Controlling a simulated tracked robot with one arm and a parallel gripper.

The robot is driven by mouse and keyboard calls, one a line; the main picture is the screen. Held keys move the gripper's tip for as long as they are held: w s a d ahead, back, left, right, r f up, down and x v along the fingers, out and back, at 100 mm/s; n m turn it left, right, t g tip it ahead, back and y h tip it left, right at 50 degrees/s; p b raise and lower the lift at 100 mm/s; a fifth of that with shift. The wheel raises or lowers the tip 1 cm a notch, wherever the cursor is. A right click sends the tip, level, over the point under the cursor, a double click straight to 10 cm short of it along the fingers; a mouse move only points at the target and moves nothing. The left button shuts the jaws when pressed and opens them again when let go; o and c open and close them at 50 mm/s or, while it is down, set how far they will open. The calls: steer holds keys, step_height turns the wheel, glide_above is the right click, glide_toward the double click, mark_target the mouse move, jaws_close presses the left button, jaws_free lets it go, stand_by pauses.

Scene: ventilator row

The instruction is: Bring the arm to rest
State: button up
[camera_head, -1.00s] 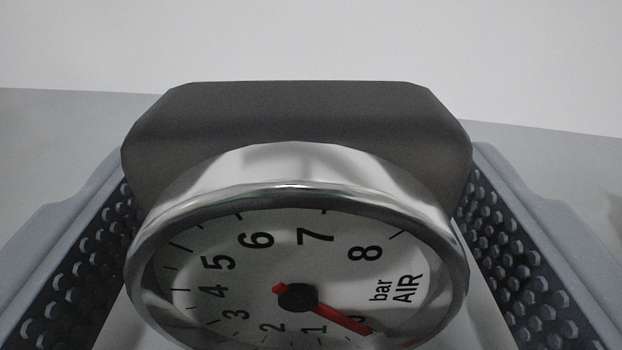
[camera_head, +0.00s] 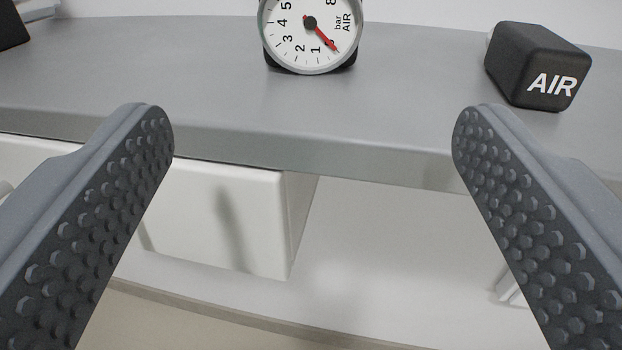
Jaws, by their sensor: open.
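My gripper (camera_head: 313,130) is open and empty, with one studded finger at each side of the picture. The fingers are in front of the grey shelf (camera_head: 380,110). A round pressure gauge (camera_head: 300,50) with a metal rim stands on the shelf beyond the fingers, apart from them. Its top is cut off by the picture's upper edge. The red needle points to the lower right, near the low end of the scale. The dial reads "bar AIR".
A black block marked AIR (camera_head: 540,70) sits on the shelf at the right. Part of another dark object (camera_head: 12,25) shows at the upper left. A white box-like unit (camera_head: 215,215) is under the shelf. The space between my fingers is clear.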

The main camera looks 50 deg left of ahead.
steer(key=shift+s, duration=0.1)
stand_by(0.4)
steer(key=w+d+r+m+t+h+p, duration=0.1)
steer(key=w+d+r+t+h, duration=0.2)
steer(key=r, duration=0.7)
steer(key=w+d+r+m+h+p, duration=0.1)
steer(key=w+d+r+h+p, duration=0.2)
steer(key=r, duration=0.8)
steer(key=w+d+r+m+t+h, duration=0.1)
steer(key=w+d+r+t+h, duration=0.25)
steer(key=r, duration=0.65)
steer(key=s+d+r+m+g+h+p, duration=0.1)
steer(key=s+r+m+h+p, duration=0.15)
steer(key=s+r, duration=0.65)
steer(key=s+d+r+m+g+h+p, duration=0.1)
steer(key=s+d+r+m+g+h, duration=0.3)
steer(key=r, duration=1)
steer(key=s+a+r+t+y, duration=0.1)
steer(key=s+a+r+y, duration=0.2)
steer(key=s, duration=0.6)
steer(key=shift+s+a+r, duration=0.15)
steer(key=shift+a+r, duration=0.65)
steer(key=shift+a, duration=0.15)
